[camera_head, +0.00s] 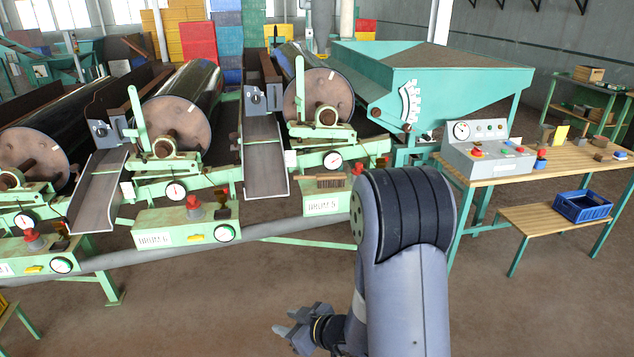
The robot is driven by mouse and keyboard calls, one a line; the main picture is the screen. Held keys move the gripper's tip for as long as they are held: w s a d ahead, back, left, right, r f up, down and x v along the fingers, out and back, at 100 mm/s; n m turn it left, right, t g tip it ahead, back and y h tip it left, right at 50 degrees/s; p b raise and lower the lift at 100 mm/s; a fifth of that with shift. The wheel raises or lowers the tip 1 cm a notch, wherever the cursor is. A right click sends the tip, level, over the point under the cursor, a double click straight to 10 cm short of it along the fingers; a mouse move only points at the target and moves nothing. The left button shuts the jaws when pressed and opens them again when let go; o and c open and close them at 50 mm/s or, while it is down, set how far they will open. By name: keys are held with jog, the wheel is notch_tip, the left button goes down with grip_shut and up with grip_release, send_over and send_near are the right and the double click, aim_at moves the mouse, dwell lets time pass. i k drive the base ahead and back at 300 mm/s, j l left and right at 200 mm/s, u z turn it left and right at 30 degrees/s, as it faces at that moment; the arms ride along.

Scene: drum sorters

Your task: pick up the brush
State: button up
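A brown brush-like object with a dark strip of bristles (331,182) lies on top of the green control box labelled DRUM 5 (326,204), near the middle of the view. It is small here, so its details are hard to make out. My gripper (284,321) is at the bottom, lower left of my arm, well below and in front of that box and apart from the brush. Its two fingers point left with a gap between them, and nothing shows in it.
Large drums on green frames stand behind, with metal chutes (265,160) between them. A grey pipe (285,229) runs low across the front. At right, a wooden-topped bench (497,178) holds a control console (487,150); a blue crate (582,207) sits on its lower shelf. Open floor lies in front.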

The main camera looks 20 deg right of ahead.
aim_at(326, 180)
jog(key=i+l+u, duration=0.4)
jog(key=l+u, duration=0.15)
jog(key=i+l+u, duration=0.15)
jog(key=l+u, duration=0.15)
jog(key=i+l, duration=0.15)
jog(key=l, duration=0.3)
jog(key=i+l+u, duration=0.1)
jog(key=l, duration=0.4)
jog(key=i+l, duration=0.2)
jog(key=l, duration=0.25)
jog(key=i+l, duration=0.15)
jog(key=l, duration=0.35)
jog(key=i+l+u, duration=0.1)
jog(key=l, duration=0.35)
jog(key=i+l, duration=0.15)
jog(key=l, duration=0.35)
jog(key=i+l, duration=0.1)
jog(key=l, duration=0.4)
jog(key=i+l+u, duration=0.1)
jog(key=l, duration=0.4)
jog(key=i+j, duration=0.05)
